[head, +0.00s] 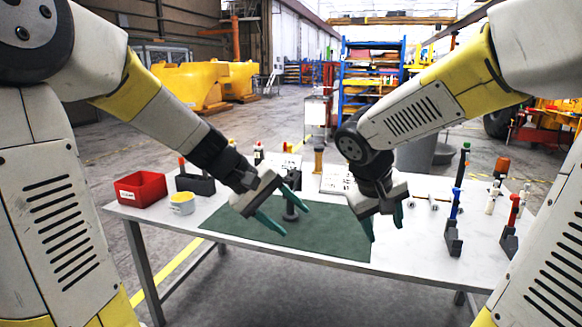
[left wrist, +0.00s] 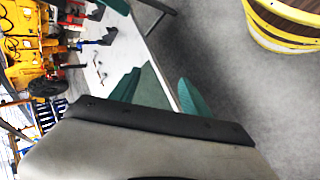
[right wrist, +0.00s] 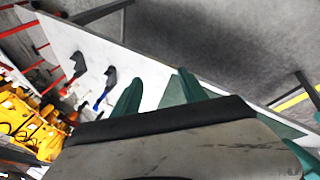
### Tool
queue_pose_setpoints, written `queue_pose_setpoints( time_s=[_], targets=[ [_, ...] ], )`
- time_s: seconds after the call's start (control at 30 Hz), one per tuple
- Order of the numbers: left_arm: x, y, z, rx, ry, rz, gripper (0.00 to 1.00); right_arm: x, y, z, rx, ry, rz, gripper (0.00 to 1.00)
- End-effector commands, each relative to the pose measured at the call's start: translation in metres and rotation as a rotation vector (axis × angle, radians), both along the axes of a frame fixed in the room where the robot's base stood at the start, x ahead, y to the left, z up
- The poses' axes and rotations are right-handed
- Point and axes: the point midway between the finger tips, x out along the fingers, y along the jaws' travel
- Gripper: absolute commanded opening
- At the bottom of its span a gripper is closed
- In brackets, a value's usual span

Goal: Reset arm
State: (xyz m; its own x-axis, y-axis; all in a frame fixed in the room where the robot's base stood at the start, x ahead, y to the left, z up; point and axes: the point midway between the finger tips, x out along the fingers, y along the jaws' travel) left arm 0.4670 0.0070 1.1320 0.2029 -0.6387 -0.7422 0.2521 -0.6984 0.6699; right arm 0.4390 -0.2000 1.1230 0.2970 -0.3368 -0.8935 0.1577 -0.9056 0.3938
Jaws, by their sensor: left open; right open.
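My left gripper (head: 294,220) is over the dark green mat (head: 330,245) on the table (head: 420,260). It is open, its green fingers apart with nothing between them. My right gripper (head: 385,232) is at the mat's right side, pointing down, also open and empty. A dark upright post (head: 290,208) stands behind the left gripper's fingers and is partly hidden by them. The left wrist view shows the left gripper's fingers (left wrist: 160,92) spread; the right wrist view shows the right gripper's fingers (right wrist: 158,90) spread.
A red bin (head: 141,188) and a white and yellow cup (head: 182,204) stand at the table's left. At the right are dark holders with a blue-handled tool (head: 454,205) and a red-handled tool (head: 513,210). The mat's front is clear. A yellow-banded barrel (left wrist: 285,22) stands on the floor.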

Motion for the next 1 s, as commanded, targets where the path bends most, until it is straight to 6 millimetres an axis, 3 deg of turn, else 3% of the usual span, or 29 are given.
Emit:
queue_pose_setpoints(
  time_s=[0.03, 0.2, 0.43, 0.63, 1.0],
  targets=[
    [-0.018, 0.011, 0.009, 0.071, -0.056, -0.030, 0.55, -0.016, 0.001, 0.006, 0.068, -0.014, -0.017, 0.51],
    [-0.071, 0.056, 0.026, 0.299, -0.215, -0.108, 0.55, -0.061, 0.017, 0.019, 0.287, -0.065, -0.038, 0.51],
    [-0.122, 0.111, 0.038, 0.528, -0.390, -0.157, 0.55, -0.098, 0.044, 0.040, 0.513, -0.182, -0.036, 0.51],
    [-0.138, 0.133, 0.041, 0.611, -0.456, -0.169, 0.55, -0.110, 0.056, 0.049, 0.592, -0.239, -0.030, 0.51],
    [-0.139, 0.135, 0.041, 0.617, -0.460, -0.170, 0.55, -0.110, 0.057, 0.049, 0.596, -0.243, -0.030, 0.51]
  ],
)
